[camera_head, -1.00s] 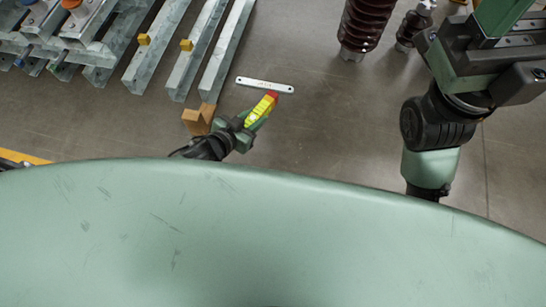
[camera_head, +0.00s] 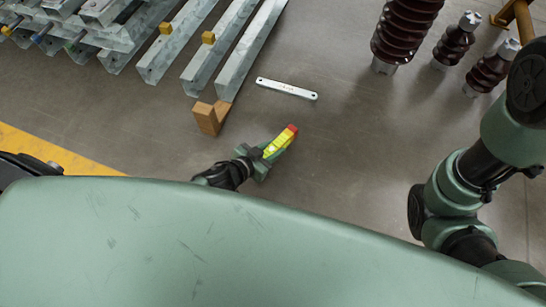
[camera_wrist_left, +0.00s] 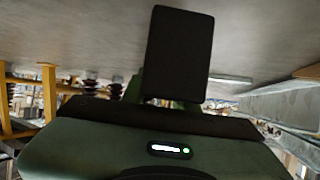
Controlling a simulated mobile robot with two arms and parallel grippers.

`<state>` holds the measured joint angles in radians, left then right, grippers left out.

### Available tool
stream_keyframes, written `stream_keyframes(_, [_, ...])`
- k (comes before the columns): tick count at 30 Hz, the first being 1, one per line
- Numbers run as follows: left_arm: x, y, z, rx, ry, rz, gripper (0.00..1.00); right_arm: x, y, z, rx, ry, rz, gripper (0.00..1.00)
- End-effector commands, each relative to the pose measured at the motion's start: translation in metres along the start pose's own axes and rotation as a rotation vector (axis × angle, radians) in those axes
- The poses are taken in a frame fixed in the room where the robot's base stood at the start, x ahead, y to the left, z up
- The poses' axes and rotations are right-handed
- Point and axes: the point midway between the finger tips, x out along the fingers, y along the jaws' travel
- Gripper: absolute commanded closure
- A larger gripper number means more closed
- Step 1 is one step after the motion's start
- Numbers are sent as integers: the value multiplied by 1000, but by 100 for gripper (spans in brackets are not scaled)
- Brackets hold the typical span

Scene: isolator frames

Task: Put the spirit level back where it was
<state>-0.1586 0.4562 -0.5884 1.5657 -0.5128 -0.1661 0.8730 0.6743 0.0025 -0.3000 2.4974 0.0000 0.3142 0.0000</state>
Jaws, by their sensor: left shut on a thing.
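The spirit level (camera_head: 281,142) is a yellow bar with a red end. My left gripper (camera_head: 264,158) is shut on it near its lower end, and the red end points up and to the right. The level shows over bare floor in the head view; its height above the floor is hard to tell. In the left wrist view a dark block (camera_wrist_left: 180,52) fills the upper middle, and I cannot make out the level there. My right arm shows at the right edge of the head view, but its gripper is not in view.
A flat metal strip with end holes (camera_head: 287,89) lies on the floor beyond the level. Galvanised steel channels (camera_head: 213,50) lie at upper left, with a wooden block (camera_head: 207,118) by their ends. Brown ribbed insulators (camera_head: 402,32) stand at upper right. Open floor lies between.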

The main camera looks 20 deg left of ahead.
Motion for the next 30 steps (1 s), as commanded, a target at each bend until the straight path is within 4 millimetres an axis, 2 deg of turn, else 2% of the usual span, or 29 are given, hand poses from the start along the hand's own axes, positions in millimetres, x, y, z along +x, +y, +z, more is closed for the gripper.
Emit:
stream_keyframes(4, [7,0,12,0,1,0,100,-4,-3,-8,-2,18,-6,49])
stream_keyframes(9, [19,0,33,1,2,0,100,-23,-7,-14,-2,15,-5,49])
stream_keyframes(21, [20,0,36,0,2,0,100,-24,-7,-14,-2,15,-6,49])
stream_keyframes(22, [20,0,36,0,0,-1,68,-24,-7,-14,-1,15,-6,49])
stream_keyframes(24, [20,0,36,0,0,0,49,-23,-7,-14,-1,15,-6,49])
stream_keyframes(30, [20,0,36,0,0,0,49,-23,-7,-14,-1,15,-6,49])
